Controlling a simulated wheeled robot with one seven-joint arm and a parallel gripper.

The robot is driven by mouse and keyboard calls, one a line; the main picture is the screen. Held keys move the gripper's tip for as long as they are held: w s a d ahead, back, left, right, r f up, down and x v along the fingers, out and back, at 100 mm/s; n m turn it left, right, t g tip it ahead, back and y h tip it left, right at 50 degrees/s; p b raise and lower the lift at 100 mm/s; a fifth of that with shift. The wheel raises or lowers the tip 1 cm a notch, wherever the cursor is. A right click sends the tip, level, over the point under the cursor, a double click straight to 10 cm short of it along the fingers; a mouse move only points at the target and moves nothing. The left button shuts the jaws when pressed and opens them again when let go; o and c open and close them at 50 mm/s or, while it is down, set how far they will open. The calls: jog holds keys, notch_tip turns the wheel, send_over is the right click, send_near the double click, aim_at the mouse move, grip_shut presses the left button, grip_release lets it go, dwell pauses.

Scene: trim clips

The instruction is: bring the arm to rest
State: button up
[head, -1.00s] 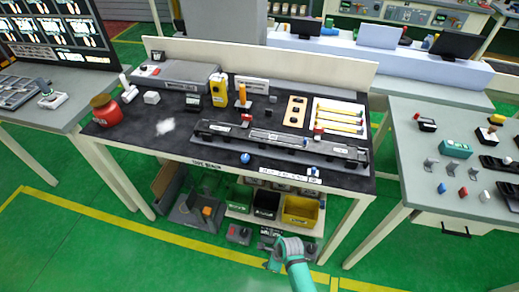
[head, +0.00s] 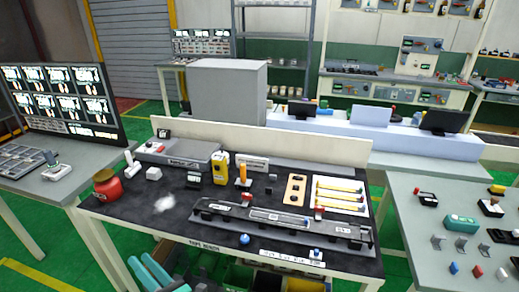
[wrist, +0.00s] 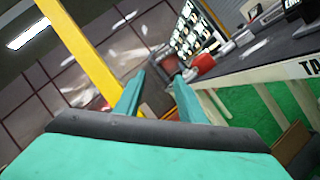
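My gripper (wrist: 160,82) shows in the wrist view with its two teal fingers apart and nothing held between them. In the head view, two teal prongs of my gripper (head: 143,260) show at the bottom edge, in front of the dark-topped workbench (head: 130,208), near its front left part. The rest of my arm is out of the head view. In the wrist view the bench edge (wrist: 275,68) runs along the right, apart from the fingers.
A red jar (head: 107,186) stands near the bench's left edge. A long grey rail fixture (head: 285,226) lies on top, with a yellow device (head: 220,168) behind it. Side tables stand left (head: 60,185) and right (head: 440,262). Green floor shows at the lower left.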

jog(key=s+d+r+m+t+h, duration=0.25)
jog(key=r+m+t, duration=0.25)
jog(key=m, duration=0.3)
jog(key=s+d+f+m+g+h, duration=0.1)
jog(key=s+d+f+m+h, duration=0.3)
jog(key=s+d+m, duration=0.5)
jog(key=s+d+f+m+g+h, duration=0.1)
jog(key=s+d+f+m+h, duration=0.4)
jog(key=s+d+m, duration=0.5)
jog(key=s+d+f+m+h, duration=0.5)
jog(key=s+d+m, duration=0.4)
jog(key=s+d, duration=0.2)
jog(key=shift+s+d+m+g+h, duration=0.2)
jog(key=shift+s+m+g+h, duration=0.2)
jog(key=shift+s+h, duration=0.25)
jog(key=shift+f, duration=0.15)
jog(key=shift+s, duration=0.15)
